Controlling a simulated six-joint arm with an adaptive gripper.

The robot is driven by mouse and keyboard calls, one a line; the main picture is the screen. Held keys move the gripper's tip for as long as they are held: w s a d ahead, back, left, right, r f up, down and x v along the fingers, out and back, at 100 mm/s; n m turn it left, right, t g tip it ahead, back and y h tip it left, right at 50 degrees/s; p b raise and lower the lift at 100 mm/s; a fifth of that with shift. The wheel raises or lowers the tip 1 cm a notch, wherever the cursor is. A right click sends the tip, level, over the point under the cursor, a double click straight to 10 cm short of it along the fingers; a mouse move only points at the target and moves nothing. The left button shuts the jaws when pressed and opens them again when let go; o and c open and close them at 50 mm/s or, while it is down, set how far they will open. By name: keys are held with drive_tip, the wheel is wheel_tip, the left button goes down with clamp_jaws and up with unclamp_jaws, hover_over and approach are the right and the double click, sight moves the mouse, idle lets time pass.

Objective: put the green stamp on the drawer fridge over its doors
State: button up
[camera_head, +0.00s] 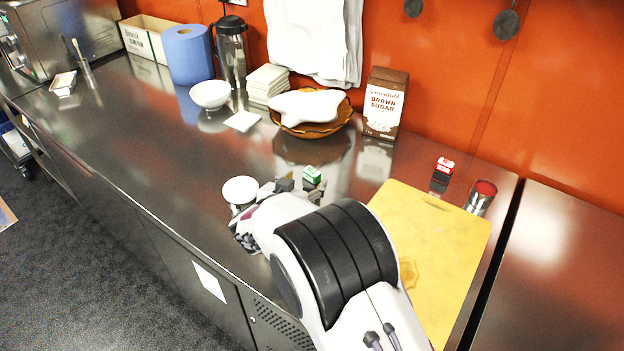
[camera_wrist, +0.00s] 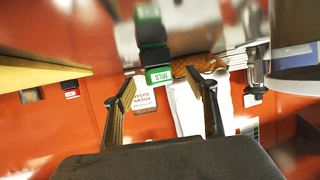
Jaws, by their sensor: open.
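The green stamp (camera_head: 312,175), black below with a green top, stands upright on the steel top of the drawer fridge (camera_head: 150,150). In the wrist view, which is upside down, the stamp (camera_wrist: 158,73) shows a green label and its reflection in the steel. My gripper (camera_head: 280,194) is low over the counter, just left of the stamp in the head view and partly hidden by my arm. In the wrist view my gripper (camera_wrist: 161,84) is open and empty, with the stamp beyond and between its fingertips. The fridge's front doors (camera_head: 180,245) carry a white sheet.
A yellow cutting board (camera_head: 450,235), a red stamp (camera_head: 444,166) and a can (camera_head: 481,197) are at right. Behind stand a brown sugar bag (camera_head: 385,103) and a basket (camera_head: 312,128).

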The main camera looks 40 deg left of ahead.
sight(310, 180)
drive_tip(key=shift+w+f, duration=0.1)
drive_tip(key=shift+w, duration=0.05)
drive_tip(key=shift+d+f+x, duration=0.1)
drive_tip(key=shift+x, duration=0.65)
drive_tip(key=shift+d+f+x, duration=0.1)
drive_tip(key=shift+d+x, duration=0.05)
drive_tip(key=shift+x, duration=1.5)
drive_tip(key=c, duration=1.3)
drive_tip(key=shift+a+r, duration=0.1)
drive_tip(key=shift+r, duration=0.15)
drive_tip(key=shift+r, duration=4.8)
